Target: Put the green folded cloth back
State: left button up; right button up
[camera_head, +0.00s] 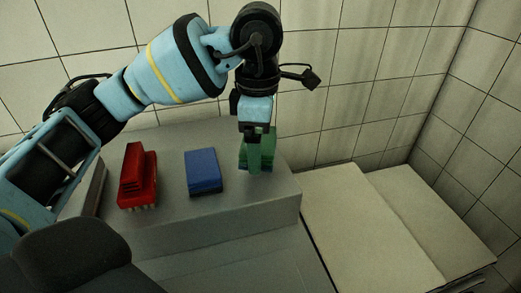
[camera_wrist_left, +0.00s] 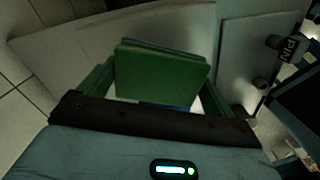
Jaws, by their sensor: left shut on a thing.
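The green folded cloth (camera_head: 269,150) is at the right end of the grey block, behind and partly hidden by my left gripper (camera_head: 255,152). My left gripper points down and is shut on it. In the left wrist view the cloth (camera_wrist_left: 160,72) shows as a green slab between the fingers of my left gripper (camera_wrist_left: 160,95). From these views I cannot tell whether the cloth touches the block's top. My right gripper is in neither view.
A blue folded cloth (camera_head: 203,171) lies left of the gripper on the grey block (camera_head: 240,213). A red item (camera_head: 137,176) lies further left. Pale flat panels (camera_head: 365,225) extend to the right, clear. A tiled wall (camera_head: 350,90) stands behind.

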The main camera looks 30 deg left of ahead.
pick_arm(q)
jog(key=shift+w, duration=0.5)
notch_tip(320, 180, down, 4)
jog(key=shift+r, duration=0.25)
jog(key=shift+f, duration=0.15)
jog(key=shift+f, duration=0.15)
jog(key=o, duration=0.6)
